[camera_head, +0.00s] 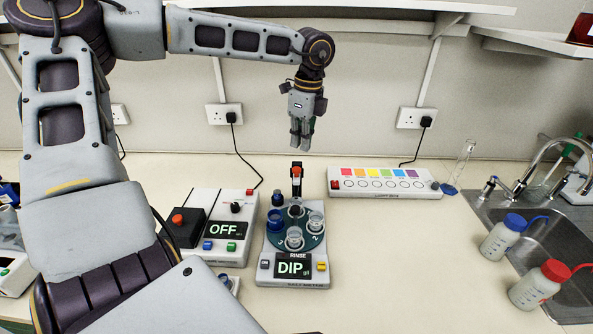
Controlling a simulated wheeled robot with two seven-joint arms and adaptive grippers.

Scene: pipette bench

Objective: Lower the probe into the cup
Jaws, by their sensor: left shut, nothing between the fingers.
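A white meter (292,277) with a display reading DIP stands at the middle front. "RINSE" is printed above its display. A dark round carousel (276,241) on it bears several cups, among them a clear cup (294,239) at the front and another clear cup (316,222) at the right. A black upright part with a red-orange top (297,171) stands at the carousel's back; it looks like the probe holder. The probe tip is too small to make out. My left gripper (301,146) is shut and empty, pointing down above and behind that red-orange top, apart from it. My right gripper is not in view.
A white box reading OFF (224,229) stands close left of the meter. A light box with coloured squares (384,183) lies at the back right. Blue-capped (502,238) and red-capped (540,284) bottles stand by the sink (556,236). The bench right of the meter is clear.

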